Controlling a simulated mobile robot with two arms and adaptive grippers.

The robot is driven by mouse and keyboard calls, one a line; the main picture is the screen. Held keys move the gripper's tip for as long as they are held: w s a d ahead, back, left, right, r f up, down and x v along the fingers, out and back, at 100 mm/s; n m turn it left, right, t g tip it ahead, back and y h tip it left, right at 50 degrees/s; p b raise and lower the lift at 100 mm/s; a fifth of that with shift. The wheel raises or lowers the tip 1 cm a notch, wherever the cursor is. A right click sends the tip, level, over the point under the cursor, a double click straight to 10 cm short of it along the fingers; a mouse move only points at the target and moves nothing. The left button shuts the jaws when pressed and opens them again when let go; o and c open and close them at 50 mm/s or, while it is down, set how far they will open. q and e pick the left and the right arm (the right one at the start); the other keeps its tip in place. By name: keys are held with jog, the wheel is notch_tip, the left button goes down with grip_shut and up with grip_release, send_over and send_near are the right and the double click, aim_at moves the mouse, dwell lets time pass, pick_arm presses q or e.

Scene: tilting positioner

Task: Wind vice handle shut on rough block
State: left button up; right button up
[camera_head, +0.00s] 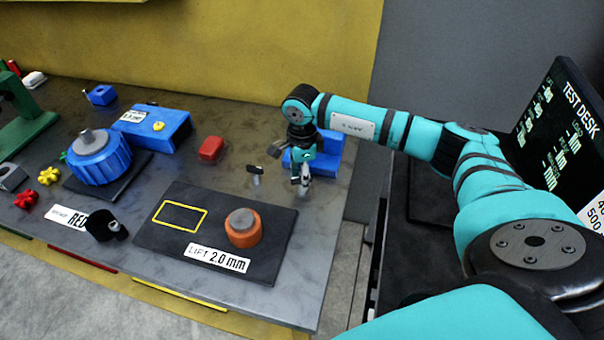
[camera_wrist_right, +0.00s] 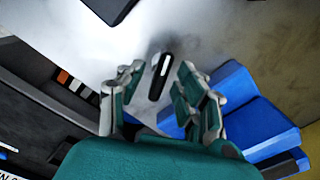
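My right gripper (camera_head: 304,178) points down in front of a blue body (camera_head: 331,152) at the table's right side, which looks like the vice. The gripper hides part of it. In the right wrist view its two fingers (camera_wrist_right: 157,95) stand apart. A small dark bar with a bright end (camera_wrist_right: 160,76) shows between the fingertips, seemingly beyond them, not gripped. A small dark and silver piece (camera_head: 255,172) left of the gripper may be the same bar, perhaps the handle. The blue body (camera_wrist_right: 245,110) is right of the fingers. I cannot make out the rough block. My left gripper is out of view.
A black mat (camera_head: 165,235) carries an orange cylinder (camera_head: 243,238) and a "LIFT 2.0 mm" label. A red box (camera_head: 211,149) stands left of the blue body. A blue drum (camera_head: 98,162) and blue box (camera_head: 165,130) stand farther left. A dark test board (camera_head: 562,125) rises at right.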

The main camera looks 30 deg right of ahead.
jog(key=shift+c, duration=0.3)
grip_shut()
jog(key=shift+f+b, duration=0.15)
jog(key=shift+b, duration=0.4)
jog(key=shift+r+m, duration=0.2)
jog(key=shift+m, duration=0.1)
jog(key=shift+o, duration=0.3)
grip_release()
jog(key=shift+r, duration=0.1)
notch_tip(320, 180, up, 12)
